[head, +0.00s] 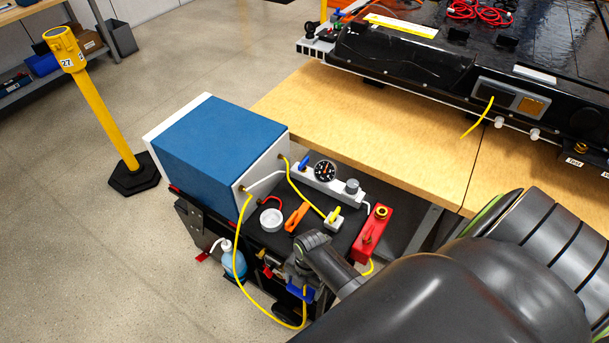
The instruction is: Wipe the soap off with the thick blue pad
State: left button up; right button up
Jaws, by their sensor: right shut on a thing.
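My right arm comes in from the lower right. Its gripper (297,280) is beside the near side of the dark cart, small and partly hidden by its own wrist. It is shut on a small blue piece that looks like the thick blue pad (300,293), of which only part shows. My left gripper is not in view. I cannot make out any soap. The black battery pack (410,62) lies on the wooden bench at the upper right, and its right part runs out of view.
The cart (262,238) carries a blue-and-white box (220,140), a gauge manifold (325,182), a red pump (371,235), an orange clamp (297,217) and a small cup (271,220). A light-blue bottle (234,262) hangs at its side. Yellow hoses loop there. The wooden bench (390,130) is clear in front.

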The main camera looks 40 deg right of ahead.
aim_at(298, 294)
jog(key=shift+s+a+f, duration=0.15)
jog(key=shift+s+a, duration=0.1)
jog(key=shift+a, duration=0.1)
jog(key=shift+w+d, duration=0.25)
jog(key=shift+d, duration=0.4)
jog(key=shift+s+a+p, duration=0.2)
jog(key=shift+a+p, duration=0.2)
jog(key=shift+s+a, duration=0.15)
jog(key=shift+a, duration=0.2)
dwell(0.3)
jog(key=shift+s+a+r+p, duration=0.2)
jog(key=shift+a+r+p, duration=0.65)
jog(key=shift+p, duration=0.3)
jog(key=r+p, duration=0.1)
jog(key=a+r+p, duration=0.1)
jog(key=p, duration=0.1)
jog(key=r+p, duration=0.1)
jog(key=shift+s+a+r+p, duration=0.35)
jog(key=shift+a+p, duration=0.05)
